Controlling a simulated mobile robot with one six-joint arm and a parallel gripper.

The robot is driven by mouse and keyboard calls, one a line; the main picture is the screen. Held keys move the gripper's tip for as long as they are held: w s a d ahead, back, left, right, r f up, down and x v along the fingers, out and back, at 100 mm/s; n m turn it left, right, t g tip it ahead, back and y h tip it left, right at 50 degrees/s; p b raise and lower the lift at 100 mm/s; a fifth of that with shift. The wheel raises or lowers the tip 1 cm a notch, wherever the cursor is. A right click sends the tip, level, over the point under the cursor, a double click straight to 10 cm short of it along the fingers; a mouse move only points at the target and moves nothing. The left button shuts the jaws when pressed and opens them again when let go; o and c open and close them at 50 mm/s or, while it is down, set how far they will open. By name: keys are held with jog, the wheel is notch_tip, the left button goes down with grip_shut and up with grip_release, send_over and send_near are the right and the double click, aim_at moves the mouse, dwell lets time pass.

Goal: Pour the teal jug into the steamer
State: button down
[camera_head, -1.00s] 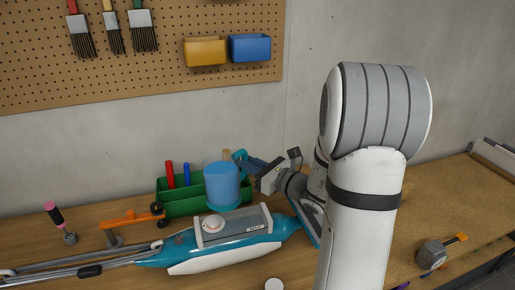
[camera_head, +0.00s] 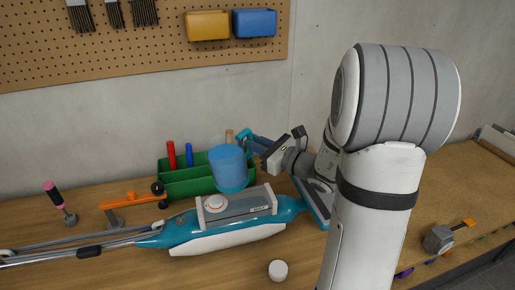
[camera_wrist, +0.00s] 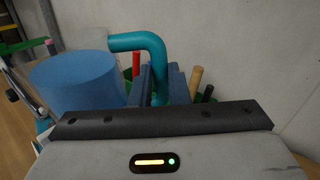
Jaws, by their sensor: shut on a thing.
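The jug (camera_head: 228,167) has a blue, cylinder-like body with a teal base and a teal handle. It appears held above the bench, overlapping the green bin in the head view, roughly upright. My gripper (camera_head: 251,143) is shut on its handle from the right. In the wrist view, my gripper (camera_wrist: 160,88) has its fingers on both sides of the teal handle (camera_wrist: 142,42), with the blue body (camera_wrist: 78,82) to the left. The steamer (camera_head: 225,230), teal and white with a grey top housing and a round pale knob, lies on the bench in front of the jug.
A green bin (camera_head: 186,183) with red and blue tools stands behind the steamer. An orange clamp (camera_head: 132,201) and a pink-handled tool (camera_head: 60,203) lie left. A white cap (camera_head: 278,270) lies in front. A tape measure (camera_head: 440,238) is at right.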

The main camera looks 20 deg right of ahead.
jog(key=shift+w+d+r+n, duration=0.1)
jog(key=shift+d+r+n, duration=0.1)
jog(key=shift+r+n, duration=0.6)
jog(key=shift+r+b, duration=0.1)
jog(key=shift+b, duration=0.5)
jog(key=shift+r+n+b, duration=0.45)
jog(key=shift+r+n, duration=0.05)
jog(key=shift+n, duration=0.2)
jog(key=shift+b, duration=0.4)
jog(key=shift+a+r+n, duration=0.1)
jog(key=shift+r+n, duration=0.2)
jog(key=shift+r+n+b, duration=0.35)
jog(key=shift+n+b, duration=0.15)
jog(key=shift+b, duration=0.5)
dwell(4.2)
